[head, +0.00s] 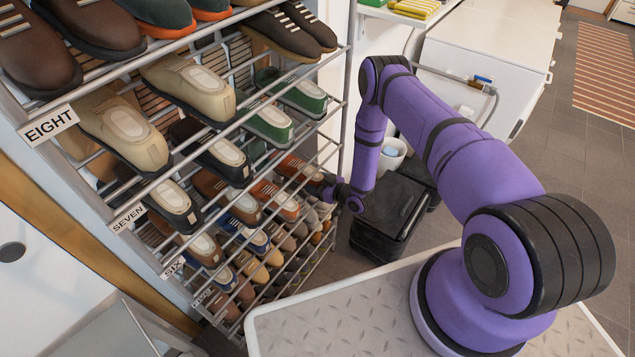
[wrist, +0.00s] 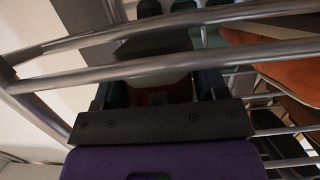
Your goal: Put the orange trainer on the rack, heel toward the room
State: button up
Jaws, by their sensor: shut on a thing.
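My gripper (head: 328,190) is at the right end of a lower level of the rack (head: 338,112), in among its bars. It is shut on a shoe, which I take to be the orange trainer (head: 299,170); its orange-red side shows just left of the gripper in the head view. In the wrist view the fingers (wrist: 158,92) stand on either side of the shaded shoe, with a pale part and a little red showing. Rack bars cross in front of it. Its heel direction and whether it rests on the bars I cannot tell.
Several shoes fill the levels, which carry labels such as EIGHT (head: 48,126) and SEVEN (head: 128,216). Another orange shoe (wrist: 275,68) is close at right in the wrist view. A black bin (head: 392,212) stands right of the rack. Open floor lies farther right.

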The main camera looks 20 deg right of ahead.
dwell(0.4)
jog(key=o, duration=1.1)
jog(key=shift+o, duration=0.6)
jog(key=shift+d, duration=0.1)
jog(key=s+d+f, duration=0.1)
jog(key=s+d, duration=0.7)
jog(key=s, duration=0.3)
jog(key=shift+s+f, duration=0.15)
jog(key=shift+d, duration=0.1)
dwell(0.5)
